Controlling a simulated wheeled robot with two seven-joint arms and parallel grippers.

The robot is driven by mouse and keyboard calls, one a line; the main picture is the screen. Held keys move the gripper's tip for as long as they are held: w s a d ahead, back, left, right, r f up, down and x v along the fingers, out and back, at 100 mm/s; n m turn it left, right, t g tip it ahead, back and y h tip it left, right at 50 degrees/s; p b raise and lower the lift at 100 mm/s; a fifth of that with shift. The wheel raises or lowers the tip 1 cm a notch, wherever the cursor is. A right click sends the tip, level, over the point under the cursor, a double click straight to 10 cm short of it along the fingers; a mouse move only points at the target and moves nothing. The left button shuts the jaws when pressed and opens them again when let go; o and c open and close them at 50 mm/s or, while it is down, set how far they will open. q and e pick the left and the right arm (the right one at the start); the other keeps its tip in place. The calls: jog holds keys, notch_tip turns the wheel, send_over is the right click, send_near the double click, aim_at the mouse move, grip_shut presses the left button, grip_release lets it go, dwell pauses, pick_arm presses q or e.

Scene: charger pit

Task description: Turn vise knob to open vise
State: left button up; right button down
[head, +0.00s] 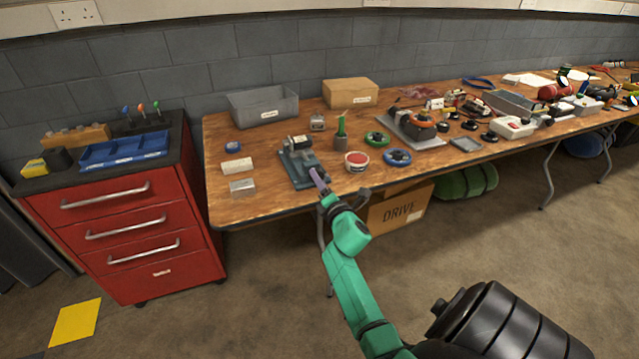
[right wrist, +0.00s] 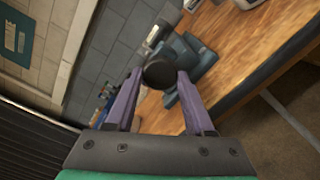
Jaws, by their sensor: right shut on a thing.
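The vise (head: 299,160) is a blue-grey block standing near the front edge of the wooden table in the head view. In the right wrist view the vise body (right wrist: 186,58) lies behind a dark round knob (right wrist: 159,71). My right gripper (head: 316,175) is at the vise's front end; its purple fingers (right wrist: 157,80) sit on either side of the knob and are shut on it. The knob is hidden by the gripper in the head view. My left gripper is not in view.
A metal block (head: 242,187) and a white block (head: 237,166) lie left of the vise. A red-and-white round tin (head: 357,161) and a blue ring (head: 397,157) stand to its right. A red drawer cabinet (head: 130,225) stands left of the table (head: 225,207).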

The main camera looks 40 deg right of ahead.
jog(key=shift+c, duration=1.3)
grip_release()
jog(key=v, duration=1.4)
jog(key=shift+s+b, duration=0.25)
jog(key=shift+b, duration=0.1)
jog(key=shift+a+f, duration=0.1)
jog(key=shift+a, duration=0.05)
